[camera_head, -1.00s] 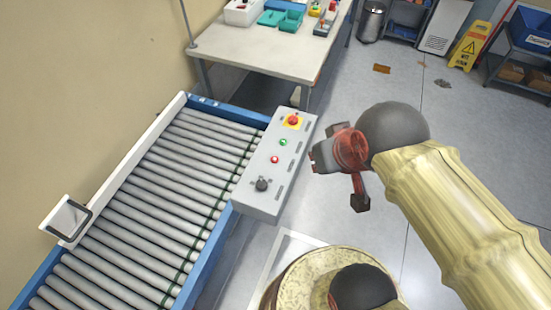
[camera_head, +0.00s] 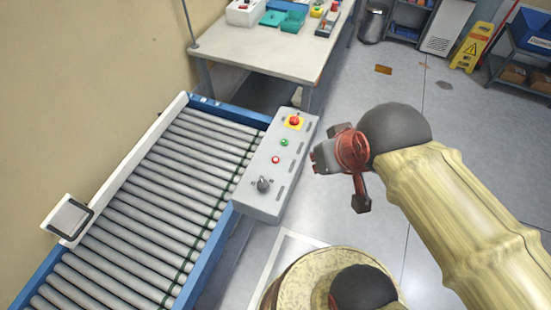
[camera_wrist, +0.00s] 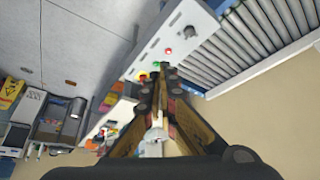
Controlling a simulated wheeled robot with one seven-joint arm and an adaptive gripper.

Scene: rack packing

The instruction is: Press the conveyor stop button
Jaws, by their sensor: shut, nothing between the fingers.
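The grey control box (camera_head: 262,195) is mounted at the side of the roller conveyor (camera_head: 150,205). On it are a large red button on a yellow plate (camera_head: 294,121), a green button (camera_head: 284,142), a small red button (camera_head: 276,160) and a dark knob (camera_head: 263,184). No label is readable. My gripper (camera_head: 325,157) is right of the box in the head view, apart from it in the picture. In the wrist view my gripper (camera_wrist: 160,80) is shut and empty. Its fingertips partly overlap the box's far end; the small red button (camera_wrist: 168,52) and green button (camera_wrist: 155,63) show beyond.
A white table (camera_head: 270,52) with teal trays (camera_head: 285,20) stands behind the conveyor. A flat device (camera_head: 70,218) sits on the conveyor's left rail. A yellow floor sign (camera_head: 468,48) and shelves stand far right. Grey floor between is mostly clear.

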